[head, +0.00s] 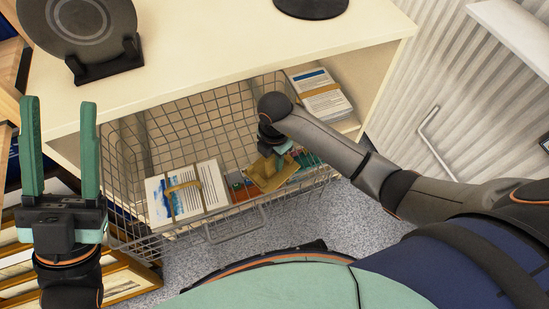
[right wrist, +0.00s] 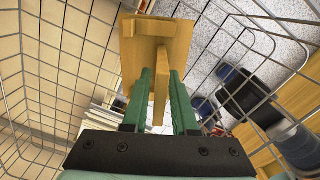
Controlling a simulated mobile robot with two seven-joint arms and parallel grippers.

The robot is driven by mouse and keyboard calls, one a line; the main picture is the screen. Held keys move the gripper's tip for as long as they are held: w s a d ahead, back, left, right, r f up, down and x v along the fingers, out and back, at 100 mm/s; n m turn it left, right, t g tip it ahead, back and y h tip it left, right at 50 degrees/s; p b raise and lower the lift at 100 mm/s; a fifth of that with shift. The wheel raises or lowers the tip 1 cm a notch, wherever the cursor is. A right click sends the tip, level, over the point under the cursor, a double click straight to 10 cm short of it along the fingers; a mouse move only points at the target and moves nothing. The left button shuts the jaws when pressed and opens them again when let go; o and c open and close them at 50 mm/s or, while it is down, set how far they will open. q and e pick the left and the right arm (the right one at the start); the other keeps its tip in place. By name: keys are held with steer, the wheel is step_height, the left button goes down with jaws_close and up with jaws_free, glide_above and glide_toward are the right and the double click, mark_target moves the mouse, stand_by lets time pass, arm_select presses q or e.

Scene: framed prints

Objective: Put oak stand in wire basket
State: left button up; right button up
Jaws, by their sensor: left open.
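The oak stand (head: 268,174) is a small light-wood piece inside the wire basket (head: 135,165), toward its right side. In the right wrist view the oak stand (right wrist: 157,50) shows a flat plate with an upright fin between my fingers. My right gripper (head: 272,150) reaches down into the basket and is shut on the stand's fin. The right gripper (right wrist: 160,90) hides part of the stand, and I cannot tell whether the stand touches the basket floor. My left gripper (head: 60,103) is open and empty, pointing up at the left, outside the basket.
A strapped bundle of prints (head: 187,191) lies in the basket's left part. Another paper stack (head: 318,95) sits on the shelf behind right. The cream cabinet top (head: 215,45) holds a dark plate on a black stand (head: 85,35). Wooden frames (head: 125,280) lie at lower left.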

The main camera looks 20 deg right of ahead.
steer(key=shift+o, duration=1)
